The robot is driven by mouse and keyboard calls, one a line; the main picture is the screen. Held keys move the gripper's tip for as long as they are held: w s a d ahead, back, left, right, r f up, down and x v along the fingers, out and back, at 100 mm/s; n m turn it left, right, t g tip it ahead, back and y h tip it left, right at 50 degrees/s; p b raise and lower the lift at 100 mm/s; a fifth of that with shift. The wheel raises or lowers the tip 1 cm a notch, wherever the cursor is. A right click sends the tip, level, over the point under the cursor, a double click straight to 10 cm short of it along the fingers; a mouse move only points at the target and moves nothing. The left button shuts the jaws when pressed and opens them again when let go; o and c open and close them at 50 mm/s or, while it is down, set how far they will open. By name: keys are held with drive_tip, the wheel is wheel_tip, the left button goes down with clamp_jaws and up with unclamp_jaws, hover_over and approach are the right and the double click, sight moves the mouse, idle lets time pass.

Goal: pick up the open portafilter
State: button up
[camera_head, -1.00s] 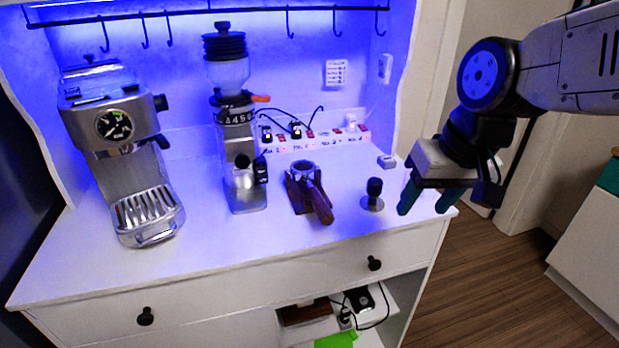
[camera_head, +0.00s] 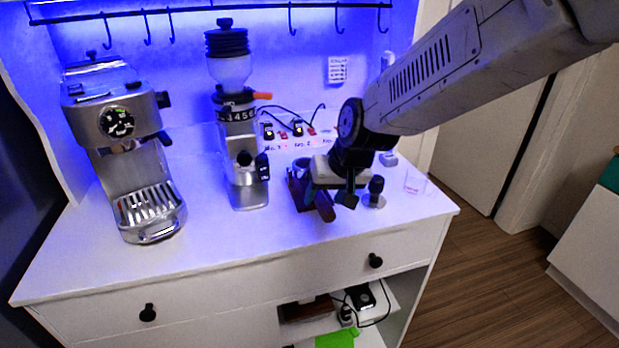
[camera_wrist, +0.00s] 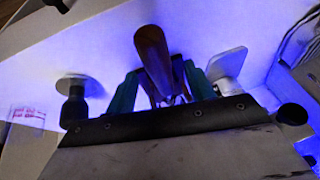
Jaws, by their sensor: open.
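The portafilter (camera_head: 324,207) rests in a dark wooden stand (camera_head: 297,190) on the white counter, its brown wooden handle pointing to the front. My gripper (camera_head: 330,199) is open at the portafilter and covers much of it in the head view. In the wrist view the brown handle (camera_wrist: 153,55) shows between the two green fingers of my gripper (camera_wrist: 160,88), with space on either side. The portafilter's head is mostly hidden behind my gripper's body. I cannot tell whether the fingers touch the handle.
A black tamper (camera_head: 376,188) stands just right of my gripper. A clear glass (camera_head: 416,183) is near the counter's right edge. The grinder (camera_head: 243,165) stands to the left, and the espresso machine (camera_head: 125,150) farther left. The counter's front is clear.

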drive_tip(key=shift+w+a+f, duration=0.15)
drive_tip(key=shift+f, duration=0.3)
clamp_jaws()
drive_tip(key=shift+r, duration=0.1)
